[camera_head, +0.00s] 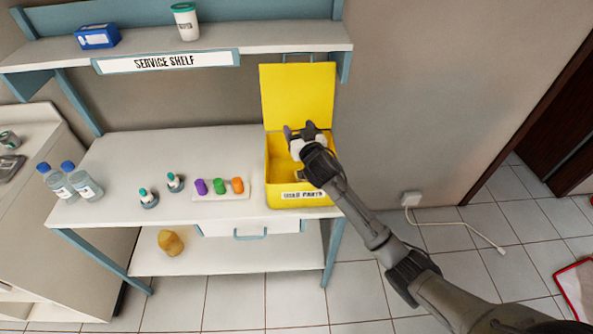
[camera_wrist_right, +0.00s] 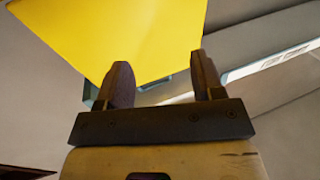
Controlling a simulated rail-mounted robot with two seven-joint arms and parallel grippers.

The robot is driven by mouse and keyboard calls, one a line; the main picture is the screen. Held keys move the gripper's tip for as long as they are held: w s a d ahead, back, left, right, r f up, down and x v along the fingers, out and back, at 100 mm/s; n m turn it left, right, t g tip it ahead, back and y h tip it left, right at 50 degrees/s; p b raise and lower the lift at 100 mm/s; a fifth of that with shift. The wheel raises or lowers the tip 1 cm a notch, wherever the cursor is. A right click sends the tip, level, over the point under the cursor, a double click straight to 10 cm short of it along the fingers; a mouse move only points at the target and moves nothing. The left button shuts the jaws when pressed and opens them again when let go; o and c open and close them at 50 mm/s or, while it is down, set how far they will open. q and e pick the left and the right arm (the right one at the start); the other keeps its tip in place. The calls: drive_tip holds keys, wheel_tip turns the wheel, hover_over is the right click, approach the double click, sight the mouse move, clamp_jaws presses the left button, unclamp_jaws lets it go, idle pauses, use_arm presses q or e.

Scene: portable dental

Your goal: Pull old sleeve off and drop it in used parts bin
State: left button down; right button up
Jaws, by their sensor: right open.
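The yellow used parts bin (camera_head: 276,184) stands at the right end of the bench with its lid (camera_head: 297,94) raised. My right gripper (camera_head: 300,131) is over the bin's opening, in front of the lid. In the right wrist view its two fingers (camera_wrist_right: 158,85) are apart with nothing between them, and the yellow lid (camera_wrist_right: 150,35) fills the space beyond. I cannot make out an old sleeve; the gripper and arm hide much of the bin's inside. My left gripper is not in view.
Purple, green and orange pieces sit on a white tray (camera_head: 240,195) left of the bin. Two small teal-topped parts (camera_head: 148,198) (camera_head: 175,183) and two bottles (camera_head: 72,184) stand further left. The service shelf (camera_head: 240,41) overhangs the bench's back.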

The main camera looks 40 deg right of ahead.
drive_tip(key=s+d+r+p, duration=0.3)
drive_tip(key=s+d+r, duration=0.2)
drive_tip(key=s+r, duration=0.5)
drive_tip(key=shift+s+d+r+p, duration=0.2)
drive_tip(key=shift+r+p, duration=0.1)
drive_tip(key=shift+r, duration=0.2)
idle(0.3)
